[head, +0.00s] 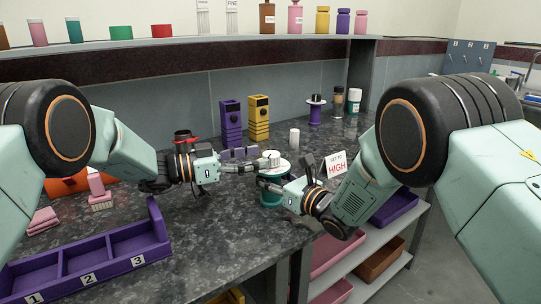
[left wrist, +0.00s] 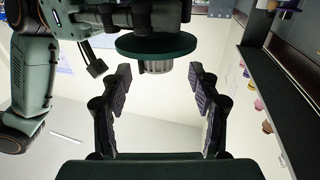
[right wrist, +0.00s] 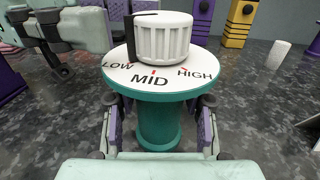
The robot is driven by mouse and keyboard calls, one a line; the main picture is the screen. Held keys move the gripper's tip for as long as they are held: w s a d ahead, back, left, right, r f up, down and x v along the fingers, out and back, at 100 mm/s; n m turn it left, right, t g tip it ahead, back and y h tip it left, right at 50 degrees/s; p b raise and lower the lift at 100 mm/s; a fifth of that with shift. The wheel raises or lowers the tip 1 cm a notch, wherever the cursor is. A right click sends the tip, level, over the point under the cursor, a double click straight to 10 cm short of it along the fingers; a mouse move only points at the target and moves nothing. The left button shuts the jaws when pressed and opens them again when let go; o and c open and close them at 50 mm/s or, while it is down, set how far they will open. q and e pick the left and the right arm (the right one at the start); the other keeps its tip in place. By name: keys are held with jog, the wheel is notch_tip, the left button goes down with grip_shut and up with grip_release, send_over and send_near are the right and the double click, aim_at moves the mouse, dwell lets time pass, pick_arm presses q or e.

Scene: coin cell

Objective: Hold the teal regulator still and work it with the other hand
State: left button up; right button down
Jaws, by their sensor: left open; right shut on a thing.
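The teal regulator (head: 271,191) stands upright on the dark counter. Its white dial face reads LOW, MID and HIGH in the right wrist view (right wrist: 152,85). A white ribbed knob (right wrist: 164,38) sits on top, and its black pointer (right wrist: 130,42) is at the LOW side. My right gripper (head: 262,183) is shut on the teal body below the dial; its fingers show on both sides of it in the right wrist view (right wrist: 160,115). My left gripper (head: 256,165) is open at the knob, with the knob (left wrist: 156,67) between its spread fingertips and gaps on both sides.
A sign (head: 337,166) reading SET TO HIGH stands right of the regulator. Purple (head: 231,123) and yellow (head: 258,117) blocks and a white cylinder (head: 294,139) stand behind. A purple numbered tray (head: 90,250) lies front left. The counter's front edge is close to the regulator.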

aim_at(270, 153)
pick_arm(q)
jog(key=shift+x, duration=2.25)
jog(key=shift+w+a+r, duration=0.1)
jog(key=c, duration=1.2)
